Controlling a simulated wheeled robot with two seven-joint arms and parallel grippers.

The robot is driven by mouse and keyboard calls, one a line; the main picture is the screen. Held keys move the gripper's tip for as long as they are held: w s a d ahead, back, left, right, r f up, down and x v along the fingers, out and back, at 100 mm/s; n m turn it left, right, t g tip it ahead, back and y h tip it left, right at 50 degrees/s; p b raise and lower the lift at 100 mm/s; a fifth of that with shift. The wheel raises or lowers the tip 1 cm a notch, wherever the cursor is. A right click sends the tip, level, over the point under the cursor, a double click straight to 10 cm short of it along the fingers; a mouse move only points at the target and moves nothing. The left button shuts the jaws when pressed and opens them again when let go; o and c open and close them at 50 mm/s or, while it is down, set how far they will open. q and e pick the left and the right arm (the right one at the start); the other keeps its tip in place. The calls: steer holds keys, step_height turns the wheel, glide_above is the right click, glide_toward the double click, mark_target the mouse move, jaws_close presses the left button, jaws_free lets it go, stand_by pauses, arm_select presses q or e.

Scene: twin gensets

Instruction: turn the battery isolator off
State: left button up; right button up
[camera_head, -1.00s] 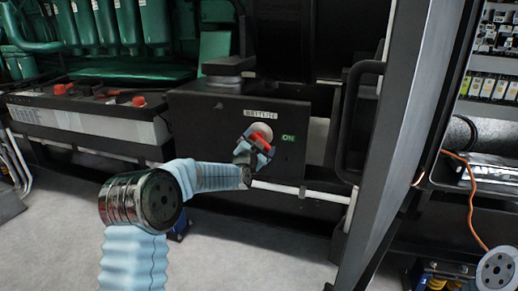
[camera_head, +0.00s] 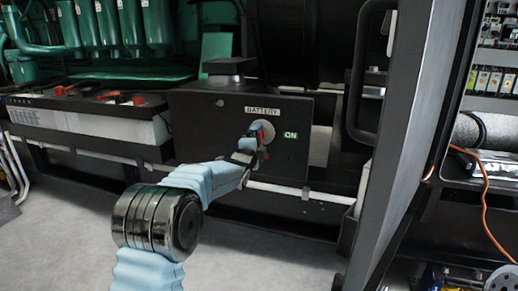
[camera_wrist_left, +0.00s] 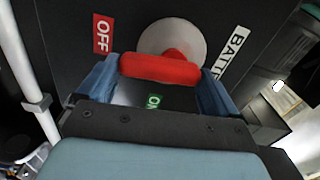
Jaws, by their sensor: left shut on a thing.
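The battery isolator is a red handle (camera_head: 265,152) on a pale round disc (camera_head: 263,131), set in the front of a black box (camera_head: 200,125). A white BATTERY label is above it and a green ON label (camera_head: 290,135) to its right. My left gripper (camera_head: 250,152) is at the handle and partly hides it. In the left wrist view the red handle (camera_wrist_left: 160,68) lies between the two blue fingers (camera_wrist_left: 158,88), which are shut on its ends. There a red OFF label (camera_wrist_left: 103,34) is at left and ON is below. My right gripper is out of view.
A dark door frame with a black grab handle (camera_head: 369,75) stands just right of the box. A grey battery (camera_head: 85,125) is at left. A white pipe (camera_head: 275,188) runs below the box. The floor in front is clear.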

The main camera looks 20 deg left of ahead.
arm_select(q)
steer(key=shift+r+m+b, duration=0.1)
steer(key=shift+m+b, duration=0.25)
steer(key=shift+m, duration=0.25)
steer(key=shift+a, duration=0.1)
steer(key=o, duration=0.7)
steer(key=s, duration=1.3)
steer(key=shift+s+a, duration=0.2)
steer(key=shift+s, duration=0.2)
